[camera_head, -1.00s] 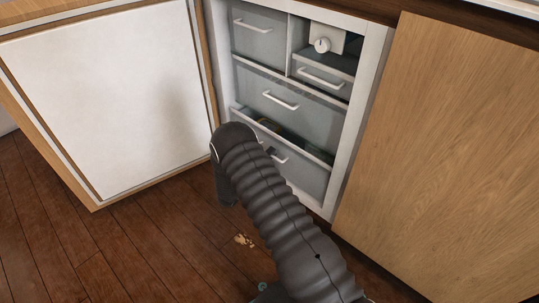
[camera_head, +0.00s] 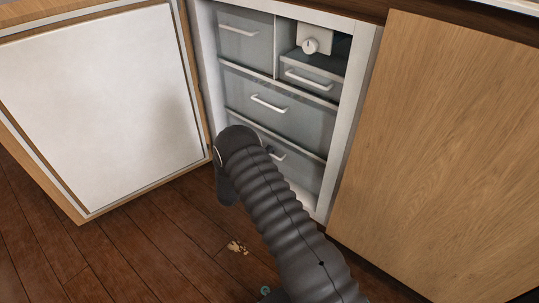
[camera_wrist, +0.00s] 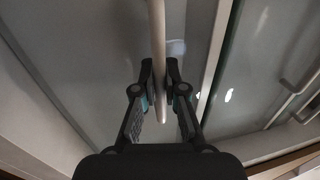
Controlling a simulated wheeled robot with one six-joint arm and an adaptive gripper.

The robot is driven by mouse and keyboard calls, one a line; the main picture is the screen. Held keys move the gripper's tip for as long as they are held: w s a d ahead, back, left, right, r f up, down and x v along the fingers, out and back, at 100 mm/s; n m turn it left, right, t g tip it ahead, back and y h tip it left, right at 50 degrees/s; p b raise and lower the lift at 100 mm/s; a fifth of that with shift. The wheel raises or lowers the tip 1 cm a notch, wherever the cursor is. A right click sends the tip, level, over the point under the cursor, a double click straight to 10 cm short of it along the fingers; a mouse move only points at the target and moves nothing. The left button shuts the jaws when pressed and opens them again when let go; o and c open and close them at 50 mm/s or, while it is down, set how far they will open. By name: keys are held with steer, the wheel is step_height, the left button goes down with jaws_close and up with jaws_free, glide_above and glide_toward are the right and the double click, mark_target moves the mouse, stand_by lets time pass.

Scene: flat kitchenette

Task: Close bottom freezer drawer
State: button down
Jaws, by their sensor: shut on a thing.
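The bottom freezer drawer (camera_head: 308,173) is the lowest grey drawer in the white freezer cabinet. Its front looks about in line with the drawers above, and its inside does not show. My dark arm covers its left part in the head view. Its pale handle (camera_head: 279,154) shows only at the right end there. In the wrist view the handle (camera_wrist: 157,30) runs upright between my fingers. My gripper (camera_wrist: 159,75) is shut on this handle, with one finger on each side. In the head view the fingers are mostly hidden behind the wrist.
The white-lined freezer door (camera_head: 100,105) stands wide open at the left. A wooden cabinet panel (camera_head: 440,140) stands close on the right. The other drawers, such as the middle drawer (camera_head: 290,118), look closed. Light crumbs (camera_head: 237,247) lie on the wooden floor.

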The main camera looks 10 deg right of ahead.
steer(key=shift+w+d, duration=0.1)
steer(key=shift+w, duration=0.05)
steer(key=c, duration=1.2)
jaws_free()
steer(key=shift+d, duration=0.15)
steer(key=v, duration=1.2)
steer(key=shift+f, duration=0.1)
